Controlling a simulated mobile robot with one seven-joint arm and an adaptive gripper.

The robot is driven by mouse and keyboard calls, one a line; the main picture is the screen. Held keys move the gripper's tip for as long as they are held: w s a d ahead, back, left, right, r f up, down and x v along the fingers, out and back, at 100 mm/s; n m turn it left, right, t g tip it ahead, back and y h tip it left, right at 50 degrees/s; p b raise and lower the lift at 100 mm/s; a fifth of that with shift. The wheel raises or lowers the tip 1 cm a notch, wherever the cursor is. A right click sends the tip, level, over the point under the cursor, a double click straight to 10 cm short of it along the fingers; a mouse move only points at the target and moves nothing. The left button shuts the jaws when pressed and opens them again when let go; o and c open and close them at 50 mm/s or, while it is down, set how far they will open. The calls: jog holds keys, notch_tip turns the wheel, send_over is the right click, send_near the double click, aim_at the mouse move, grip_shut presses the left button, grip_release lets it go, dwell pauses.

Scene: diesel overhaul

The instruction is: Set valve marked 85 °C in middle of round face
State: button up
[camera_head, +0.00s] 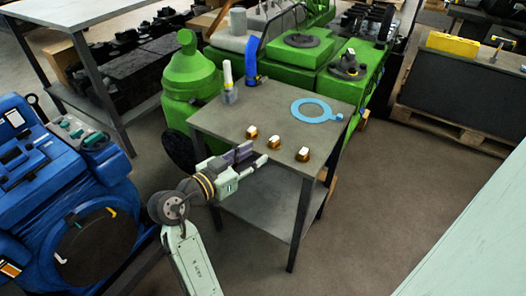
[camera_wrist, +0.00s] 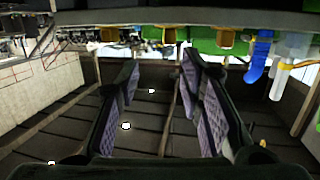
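Three small brass valves with white tops, a left one (camera_head: 251,133), a middle one (camera_head: 274,143) and a right one (camera_head: 303,155), stand in a row on the grey table (camera_head: 225,122). Their markings are too small to read. A light blue ring (camera_head: 296,110) with an open middle lies flat on the table behind the right valve. My gripper (camera_head: 252,156) is at the table's front edge, near the left and middle valves. In the wrist view, which looks upside down, its fingers (camera_wrist: 162,95) are wide apart with nothing between them. Brass valves (camera_wrist: 228,38) show beyond the fingertips.
A white cylinder (camera_head: 228,78) and a blue tube (camera_head: 251,65) stand at the table's back left. Green machinery (camera_head: 290,55) is behind the table. A blue machine (camera_head: 40,185) is at left, and a crate on a pallet (camera_head: 455,140) at right.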

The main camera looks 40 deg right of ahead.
jog(key=shift+s+a+r, duration=0.1)
jog(key=shift+s+a, duration=0.05)
jog(key=shift+a, duration=0.5)
